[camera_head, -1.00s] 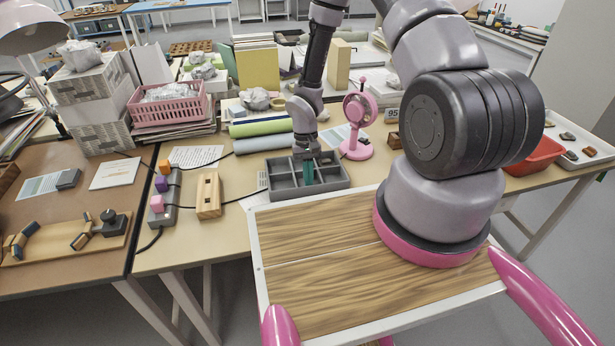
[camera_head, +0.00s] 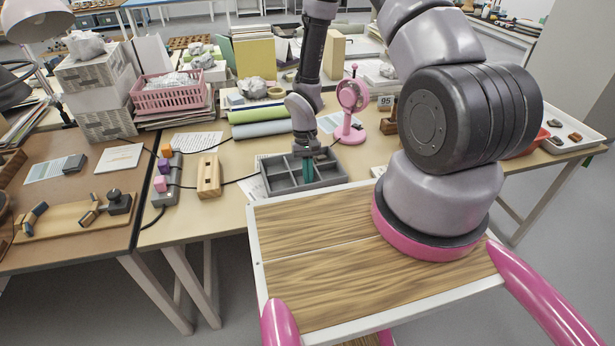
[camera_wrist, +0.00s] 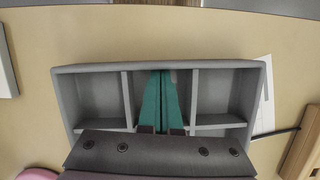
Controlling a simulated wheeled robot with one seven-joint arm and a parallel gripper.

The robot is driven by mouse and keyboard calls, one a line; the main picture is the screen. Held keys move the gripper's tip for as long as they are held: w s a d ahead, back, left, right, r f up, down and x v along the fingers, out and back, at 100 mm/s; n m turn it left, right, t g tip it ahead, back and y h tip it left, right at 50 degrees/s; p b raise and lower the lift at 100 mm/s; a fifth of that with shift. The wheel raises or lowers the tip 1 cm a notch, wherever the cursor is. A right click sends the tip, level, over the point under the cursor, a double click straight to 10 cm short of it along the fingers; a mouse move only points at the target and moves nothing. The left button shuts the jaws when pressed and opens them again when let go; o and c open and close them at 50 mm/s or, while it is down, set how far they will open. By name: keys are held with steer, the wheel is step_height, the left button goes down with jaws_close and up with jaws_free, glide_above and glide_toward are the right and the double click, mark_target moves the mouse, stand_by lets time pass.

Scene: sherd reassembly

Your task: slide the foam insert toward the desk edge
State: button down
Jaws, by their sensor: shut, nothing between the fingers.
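The foam insert is a grey, compartmented tray (camera_head: 335,182) lying flat on the beige desk (camera_head: 228,222). It also fills the middle of the wrist view (camera_wrist: 222,64). My gripper (camera_head: 308,182) points down into a middle compartment. Its teal fingers are together with nothing between them; in the wrist view (camera_wrist: 162,76) their tips are at or very near the compartment's wall on the desk-edge side. The desk edge (camera_wrist: 230,12) shows along the top of the wrist view, with a strip of bare desk between it and the insert.
A pink fan (camera_head: 351,97) stands behind the insert. A slotted wooden block (camera_head: 208,177) and a grey strip with coloured cubes (camera_head: 165,190) lie to the left. A paper sheet (camera_wrist: 264,95) and cable are beside the insert. Green and blue rolls (camera_head: 262,129) lie behind.

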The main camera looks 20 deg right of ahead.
steer(key=s, duration=0.5)
steer(key=shift+a, duration=0.1)
